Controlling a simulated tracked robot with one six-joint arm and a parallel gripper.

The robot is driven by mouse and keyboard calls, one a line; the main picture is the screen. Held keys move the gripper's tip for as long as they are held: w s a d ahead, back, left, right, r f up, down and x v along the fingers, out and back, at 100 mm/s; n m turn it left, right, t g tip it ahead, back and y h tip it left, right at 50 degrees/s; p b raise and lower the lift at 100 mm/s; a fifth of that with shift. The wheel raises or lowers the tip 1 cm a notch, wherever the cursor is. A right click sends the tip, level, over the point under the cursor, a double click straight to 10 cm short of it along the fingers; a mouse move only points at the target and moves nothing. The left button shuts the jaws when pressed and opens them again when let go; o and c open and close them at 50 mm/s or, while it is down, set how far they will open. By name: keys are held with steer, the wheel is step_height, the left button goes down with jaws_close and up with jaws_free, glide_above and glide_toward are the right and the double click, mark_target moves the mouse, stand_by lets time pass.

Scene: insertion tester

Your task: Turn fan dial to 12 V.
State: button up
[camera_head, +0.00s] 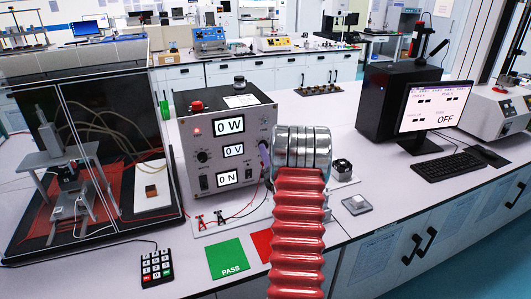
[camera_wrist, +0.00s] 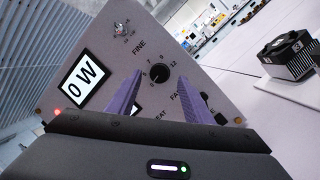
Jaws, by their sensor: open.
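The fan dial (camera_wrist: 159,73) is a round black knob on the grey instrument panel, with 5, 7, 9 and 12 printed around it. Its pointer is too small to read surely. My gripper (camera_wrist: 160,97) is open, its two purple fingers apart, one at each lower side of the dial in the wrist view. No contact with the dial shows. In the head view the instrument box (camera_head: 228,145) has displays reading 0 W, 0 V and 0 N.
A small black fan on a heat sink (camera_head: 342,169) stands right of my arm; it also shows in the wrist view (camera_wrist: 287,52). The monitor (camera_head: 433,107) reads OFF. A clear enclosure (camera_head: 85,150) stands at left. Cables and clips lie before the box.

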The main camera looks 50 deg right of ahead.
steer(key=shift+x, duration=1.25)
steer(key=shift+c, duration=0.4)
steer(key=c, duration=0.9)
steer(key=shift+a, duration=0.15)
steer(key=shift+c, duration=0.3)
